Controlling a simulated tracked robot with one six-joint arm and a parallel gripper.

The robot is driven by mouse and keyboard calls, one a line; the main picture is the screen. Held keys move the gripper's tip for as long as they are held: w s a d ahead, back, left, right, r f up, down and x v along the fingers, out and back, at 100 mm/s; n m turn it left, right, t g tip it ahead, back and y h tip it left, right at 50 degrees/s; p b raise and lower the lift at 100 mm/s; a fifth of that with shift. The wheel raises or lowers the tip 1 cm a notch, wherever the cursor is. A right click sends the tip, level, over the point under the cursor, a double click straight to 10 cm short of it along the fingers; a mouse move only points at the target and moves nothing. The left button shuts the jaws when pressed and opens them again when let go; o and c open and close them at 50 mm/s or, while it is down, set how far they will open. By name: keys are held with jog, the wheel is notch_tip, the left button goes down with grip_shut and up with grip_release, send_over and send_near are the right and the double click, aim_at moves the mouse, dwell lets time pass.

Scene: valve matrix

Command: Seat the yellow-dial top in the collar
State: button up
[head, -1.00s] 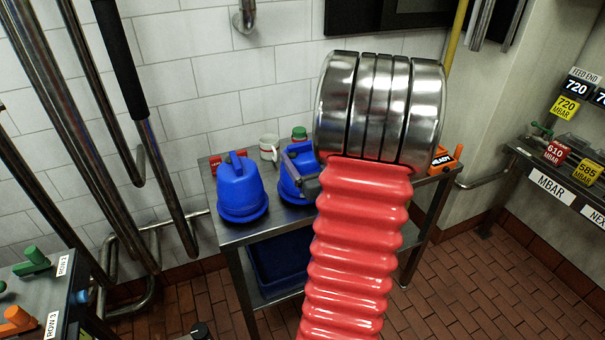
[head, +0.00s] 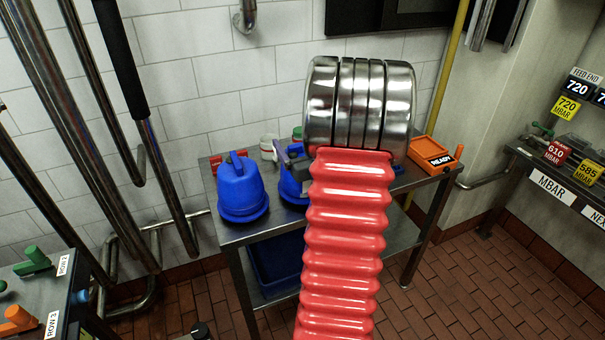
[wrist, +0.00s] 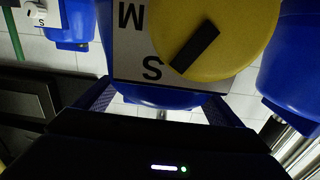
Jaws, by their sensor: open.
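In the wrist view, a round yellow dial (wrist: 225,25) with a black bar fills the upper middle. It sits on a pale plate (wrist: 130,65) lettered M and S, with a blue body (wrist: 165,97) behind it. My gripper (wrist: 160,100) is open, its two dark fingers spread on either side of the blue body's lower part. I cannot tell whether they touch it. In the head view, a blue top (head: 291,186) stands on the steel table, partly hidden by my arm, with a bit of my gripper beside it. I cannot make out the collar.
Another blue top (head: 240,190) stands at the table's left. A mug (head: 268,147), a green-capped jar (head: 297,133) and a red item (head: 215,164) are at the back. An orange tray marked READY (head: 432,155) lies at the right. A blue bin (head: 275,258) is on the lower shelf.

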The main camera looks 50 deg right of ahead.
jog(key=shift+w+d, duration=0.25)
jog(key=shift+w, duration=0.15)
jog(key=c, duration=2)
